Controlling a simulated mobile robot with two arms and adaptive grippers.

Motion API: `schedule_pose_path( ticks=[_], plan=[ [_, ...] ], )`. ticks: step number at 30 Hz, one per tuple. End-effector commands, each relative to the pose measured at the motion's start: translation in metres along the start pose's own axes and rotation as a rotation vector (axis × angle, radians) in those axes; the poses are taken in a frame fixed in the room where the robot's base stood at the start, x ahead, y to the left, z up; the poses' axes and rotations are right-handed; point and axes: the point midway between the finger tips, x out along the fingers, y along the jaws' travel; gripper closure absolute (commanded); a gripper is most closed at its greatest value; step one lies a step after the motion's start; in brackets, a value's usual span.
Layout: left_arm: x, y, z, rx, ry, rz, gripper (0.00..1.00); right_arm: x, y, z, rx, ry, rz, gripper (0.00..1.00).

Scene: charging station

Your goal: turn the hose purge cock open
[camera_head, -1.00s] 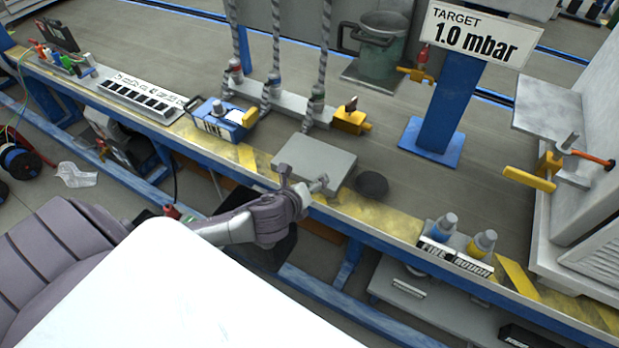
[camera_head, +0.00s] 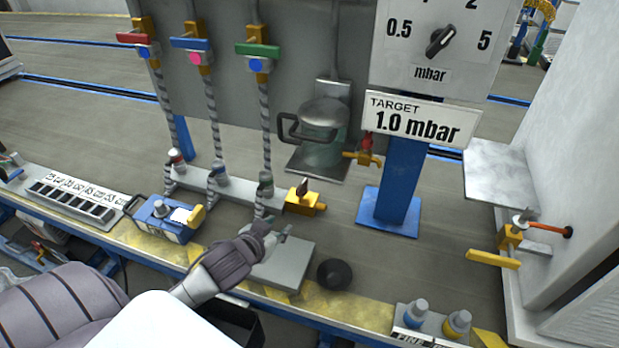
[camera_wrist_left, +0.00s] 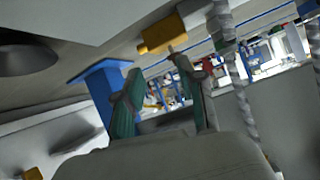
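A yellow valve block with a small dark upright lever, which looks like the hose purge cock (camera_head: 303,203), sits at the right end of the pale hose manifold (camera_head: 235,196). In the left wrist view the yellow block (camera_wrist_left: 163,36) is at the top, beyond the fingers. My left gripper (camera_head: 276,232) is over the rear left part of a grey plate (camera_head: 285,268), just in front of the yellow block and apart from it. Its two fingers (camera_wrist_left: 158,98) are spread with nothing between them. My right gripper is in no view.
Behind are the hoses (camera_head: 213,125), a glass pot (camera_head: 322,125) and a blue post (camera_head: 400,180). The bench between block and post is clear.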

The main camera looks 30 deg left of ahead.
Motion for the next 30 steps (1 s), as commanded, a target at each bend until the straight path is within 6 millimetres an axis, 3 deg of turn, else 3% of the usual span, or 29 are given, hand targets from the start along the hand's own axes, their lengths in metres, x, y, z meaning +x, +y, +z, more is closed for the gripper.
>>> schedule_pose_path(
  ticks=[4,10,17,24,30],
  plan=[
    [0.006,-0.022,-0.027,-0.108,0.101,0.009,0.6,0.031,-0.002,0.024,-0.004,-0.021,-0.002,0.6],
    [0.014,-0.029,-0.038,-0.156,0.141,0.019,0.6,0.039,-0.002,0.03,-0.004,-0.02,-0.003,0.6],
    [0.053,-0.028,-0.043,-0.153,0.141,0.018,0.6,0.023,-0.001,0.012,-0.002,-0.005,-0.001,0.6],
    [0.103,-0.027,-0.049,-0.153,0.14,0.018,0.6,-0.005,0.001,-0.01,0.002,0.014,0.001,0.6],
    [0.132,-0.026,-0.053,-0.153,0.139,0.019,0.6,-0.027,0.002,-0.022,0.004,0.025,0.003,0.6]
  ],
)
